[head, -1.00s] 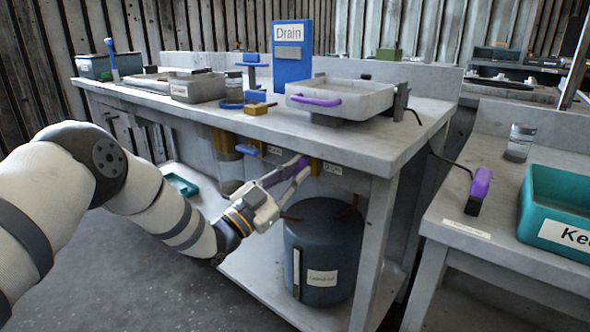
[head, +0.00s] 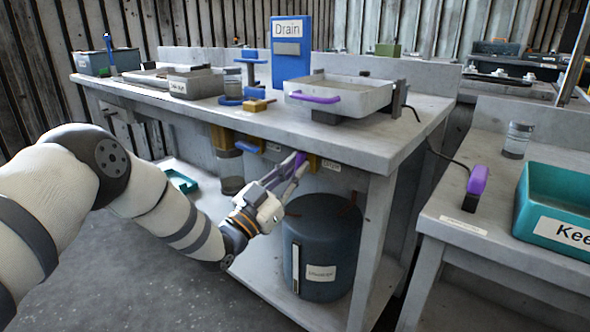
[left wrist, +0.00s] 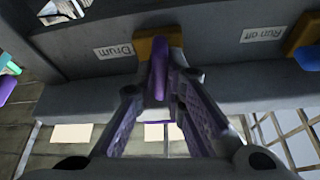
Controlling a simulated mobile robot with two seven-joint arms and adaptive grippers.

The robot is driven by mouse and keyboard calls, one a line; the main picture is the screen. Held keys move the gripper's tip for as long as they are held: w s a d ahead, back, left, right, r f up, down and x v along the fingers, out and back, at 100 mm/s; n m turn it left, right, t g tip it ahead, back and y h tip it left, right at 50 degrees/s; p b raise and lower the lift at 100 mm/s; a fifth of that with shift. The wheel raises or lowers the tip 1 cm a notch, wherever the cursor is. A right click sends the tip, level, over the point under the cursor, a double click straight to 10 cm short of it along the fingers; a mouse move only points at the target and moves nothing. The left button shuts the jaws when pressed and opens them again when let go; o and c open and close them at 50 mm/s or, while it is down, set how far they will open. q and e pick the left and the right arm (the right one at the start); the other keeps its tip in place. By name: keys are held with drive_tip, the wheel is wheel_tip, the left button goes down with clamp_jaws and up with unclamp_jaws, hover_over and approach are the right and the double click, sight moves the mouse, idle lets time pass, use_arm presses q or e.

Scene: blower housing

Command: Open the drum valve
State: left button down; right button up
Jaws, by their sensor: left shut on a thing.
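The drum valve has a purple lever (left wrist: 158,78) on a yellow body (left wrist: 160,44) under the bench edge. The label "Drum" (left wrist: 115,50) is beside it, upside down in the left wrist view. In the head view the lever (head: 300,158) shows only partly between my fingers, with the "Drum" label (head: 331,166) to its right. My left gripper (head: 294,170) reaches up from below and is shut on this lever; it also shows in the left wrist view (left wrist: 166,95). The lever's exact angle is hard to judge. My right gripper is out of view.
A blue-handled valve (left wrist: 308,57) labelled "Run off" (left wrist: 262,35) is beside the drum valve. A dark drum (head: 322,245) stands on the lower shelf below my gripper.

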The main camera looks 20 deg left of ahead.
use_arm(q)
drive_tip(key=c, duration=1.7)
unclamp_jaws()
drive_tip(key=shift+o, duration=0.2)
drive_tip(key=v, duration=1.2)
drive_tip(key=shift+f, duration=0.1)
